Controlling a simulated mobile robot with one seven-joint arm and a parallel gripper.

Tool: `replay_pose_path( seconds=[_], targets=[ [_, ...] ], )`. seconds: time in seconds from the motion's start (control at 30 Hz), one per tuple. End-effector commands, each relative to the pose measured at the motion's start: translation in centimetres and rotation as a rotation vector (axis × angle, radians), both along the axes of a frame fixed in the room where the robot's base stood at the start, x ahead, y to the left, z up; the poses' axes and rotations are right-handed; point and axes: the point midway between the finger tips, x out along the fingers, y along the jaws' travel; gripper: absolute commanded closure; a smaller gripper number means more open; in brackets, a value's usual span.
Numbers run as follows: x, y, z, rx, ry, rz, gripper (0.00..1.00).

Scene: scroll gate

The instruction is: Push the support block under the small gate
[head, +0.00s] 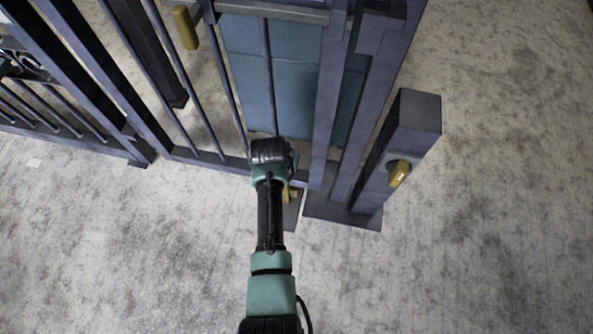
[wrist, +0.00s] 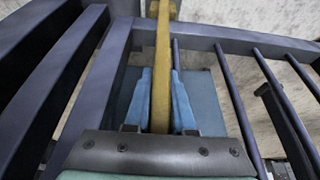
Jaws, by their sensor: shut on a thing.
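The small gate appears to be the dark blue-grey barred frame, with its bottom rail (head: 210,160) low over the floor in the head view. My gripper is at the gate's lower right corner, its fingertips hidden behind my wrist in the head view. In the wrist view my gripper (wrist: 160,100) has its blue fingers shut on a long yellow bar (wrist: 162,60). A bit of yellow also shows below my wrist in the head view (head: 287,194). A dark grey piece (head: 292,212) there on the floor may be the support block; most of it is hidden.
A thick post (head: 412,125) with a yellow knob (head: 399,173) stands at right on a flat base plate (head: 340,211). Another yellow piece (head: 186,27) is at upper left. A blue-teal panel (head: 295,75) lies behind the bars. The pale floor (head: 150,250) in front is clear.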

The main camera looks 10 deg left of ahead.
Motion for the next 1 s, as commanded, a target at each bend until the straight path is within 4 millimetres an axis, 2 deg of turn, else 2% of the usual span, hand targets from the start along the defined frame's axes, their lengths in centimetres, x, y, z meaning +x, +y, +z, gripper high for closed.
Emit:
replay_pose_path(
  seconds=[0.23,0.27,0.4,0.43,0.77,0.87,1.0],
  targets=[
    [0.3,0.6,0.2,0.003,-0.012,0.013,1.0],
    [0.3,0.6,0.2,0.004,-0.013,0.015,0.76],
    [0.3,0.6,0.2,0.003,-0.012,0.013,0.5],
    [0.3,0.6,0.2,0.004,-0.012,0.012,0.47],
    [0.1,0.3,0.5,0.002,-0.008,0.008,0.47],
    [-0.2,0.3,1.4,0.001,-0.008,0.008,0.47],
    [-1.0,0.3,3.6,0.002,-0.008,0.008,0.47]
  ],
)
